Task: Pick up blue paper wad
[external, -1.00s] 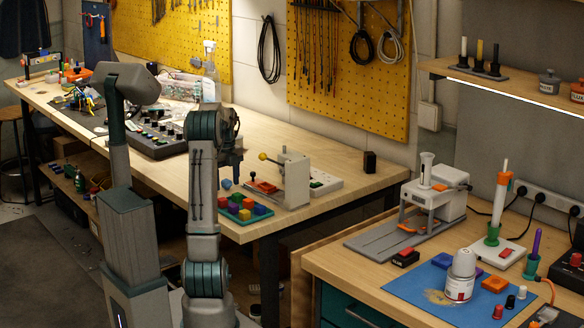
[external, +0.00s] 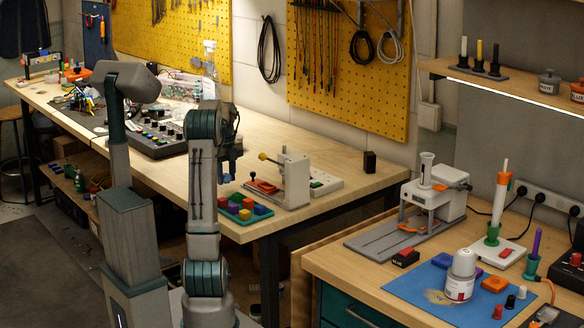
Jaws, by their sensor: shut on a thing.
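My gripper (external: 227,175) is at the near end of the long wooden bench, partly behind my own arm. It is shut on the blue paper wad (external: 225,179), a small blue lump showing at the fingertips. The fingers and arm hide part of the wad. I cannot tell whether the wad still touches the bench top.
A green tray (external: 232,217) with several coloured blocks sits close by at the bench's front edge. A grey press-like fixture (external: 292,180) with a yellow-knobbed lever and an orange piece (external: 263,187) stand to the right. A black control panel (external: 155,140) lies behind to the left.

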